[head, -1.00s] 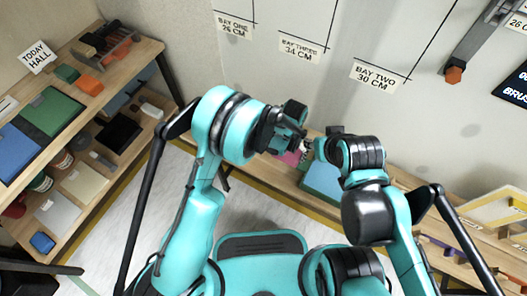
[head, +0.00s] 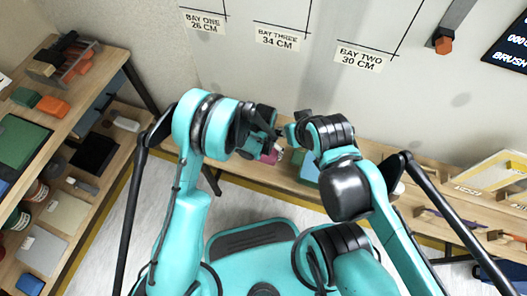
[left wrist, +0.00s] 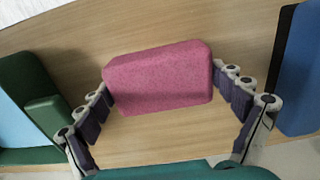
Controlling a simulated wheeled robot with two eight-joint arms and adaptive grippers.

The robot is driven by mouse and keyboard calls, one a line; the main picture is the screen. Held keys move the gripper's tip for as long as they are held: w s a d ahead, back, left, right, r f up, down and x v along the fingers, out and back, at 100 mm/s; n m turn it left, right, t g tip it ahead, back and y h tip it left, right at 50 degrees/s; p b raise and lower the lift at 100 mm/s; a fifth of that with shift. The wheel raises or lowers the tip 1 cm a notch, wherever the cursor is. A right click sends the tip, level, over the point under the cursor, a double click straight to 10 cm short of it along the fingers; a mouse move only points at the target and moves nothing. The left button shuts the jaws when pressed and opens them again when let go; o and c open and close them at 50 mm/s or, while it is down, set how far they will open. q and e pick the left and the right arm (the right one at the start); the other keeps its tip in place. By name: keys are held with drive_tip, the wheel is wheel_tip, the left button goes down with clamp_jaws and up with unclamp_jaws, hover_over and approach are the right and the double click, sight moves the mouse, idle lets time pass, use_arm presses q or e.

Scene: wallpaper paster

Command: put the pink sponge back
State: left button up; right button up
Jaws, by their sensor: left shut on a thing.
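The pink sponge (left wrist: 158,78) is a rounded block in the left wrist view. It sits between the fingers of my left gripper (left wrist: 168,100), which is shut on it, above a wooden surface. In the head view the sponge (head: 269,156) shows as a small pink patch below my left gripper (head: 272,143), partly hidden by it. My right gripper (head: 288,136) is close by on the right, small and partly hidden, and its fingers cannot be made out.
A long wooden bench (head: 230,168) runs along the wall. A blue-green item (head: 308,172) lies on it right of the sponge. In the left wrist view a green item (left wrist: 45,115) is left, a blue one (left wrist: 300,80) right. A loaded wooden shelf (head: 110,170) stands left.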

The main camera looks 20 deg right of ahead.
use_arm(q)
drive_tip(key=o, duration=1.1)
drive_tip(key=shift+f, duration=0.1)
drive_tip(key=shift+c, duration=0.2)
wheel_tip(320, 180, up, 12)
drive_tip(key=p, duration=0.4)
drive_tip(key=shift+p, duration=0.3)
